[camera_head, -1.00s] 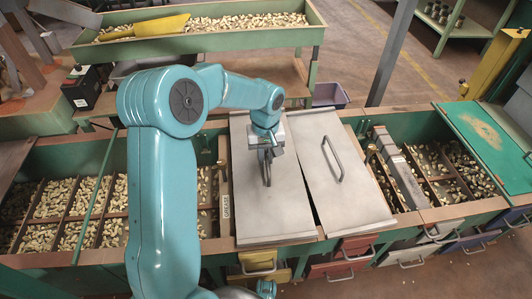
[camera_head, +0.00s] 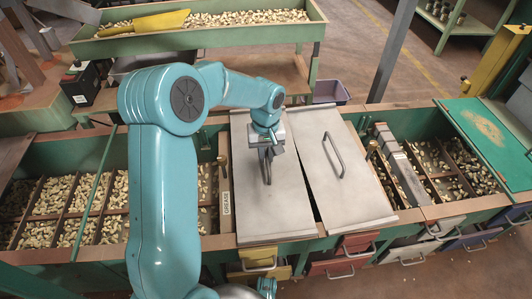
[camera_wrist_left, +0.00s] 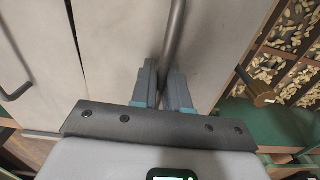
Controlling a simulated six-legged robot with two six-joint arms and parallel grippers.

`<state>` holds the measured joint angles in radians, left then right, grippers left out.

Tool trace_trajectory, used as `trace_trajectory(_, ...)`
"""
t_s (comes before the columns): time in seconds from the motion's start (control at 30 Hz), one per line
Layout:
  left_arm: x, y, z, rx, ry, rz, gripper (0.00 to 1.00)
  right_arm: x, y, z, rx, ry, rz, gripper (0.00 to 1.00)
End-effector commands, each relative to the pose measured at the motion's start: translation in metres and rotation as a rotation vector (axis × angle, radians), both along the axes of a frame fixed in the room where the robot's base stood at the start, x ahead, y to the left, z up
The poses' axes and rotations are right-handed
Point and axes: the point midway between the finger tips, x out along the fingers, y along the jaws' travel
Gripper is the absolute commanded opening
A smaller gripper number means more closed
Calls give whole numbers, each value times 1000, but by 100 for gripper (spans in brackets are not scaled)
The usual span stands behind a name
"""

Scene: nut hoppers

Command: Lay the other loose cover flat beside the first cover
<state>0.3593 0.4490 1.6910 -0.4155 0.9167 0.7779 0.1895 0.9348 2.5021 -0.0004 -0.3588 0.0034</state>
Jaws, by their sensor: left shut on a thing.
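Two grey metal covers lie side by side across the green bench. My left gripper (camera_head: 268,149) is at the left cover (camera_head: 268,205) and shut on its bar handle; the handle (camera_wrist_left: 175,35) runs between the fingers (camera_wrist_left: 161,85) in the left wrist view. The left cover looks flat. The right cover (camera_head: 355,190) lies flat beside it, slightly turned, with its own handle (camera_head: 333,155) free. A thin dark gap between them widens toward the front. In the left wrist view the other cover (camera_wrist_left: 35,50) is at the left. My right gripper is not in view.
Open hoppers with nuts lie left (camera_head: 75,205) and right (camera_head: 440,170) of the covers. A grey block row (camera_head: 400,165) stands close to the right cover. A labelled wooden strip (camera_head: 226,200) borders the left cover. Coloured drawers (camera_head: 350,255) stick out at the front.

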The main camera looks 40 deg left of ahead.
Motion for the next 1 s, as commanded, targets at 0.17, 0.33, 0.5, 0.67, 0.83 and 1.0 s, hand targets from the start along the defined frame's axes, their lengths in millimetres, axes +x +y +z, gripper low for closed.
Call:
trace_trajectory(0.17,0,0,-3,0,-1,0,0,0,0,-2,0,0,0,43)
trace_trajectory(0.33,0,0,-5,0,-1,0,0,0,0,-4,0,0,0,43)
trace_trajectory(0.5,0,0,-7,0,-1,0,0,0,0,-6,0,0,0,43)
trace_trajectory(0.67,0,0,-9,0,-1,0,21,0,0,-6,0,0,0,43)
trace_trajectory(0.83,0,0,-9,0,0,0,45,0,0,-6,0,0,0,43)
trace_trajectory(1.0,0,0,-10,-1,2,0,45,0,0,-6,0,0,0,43)
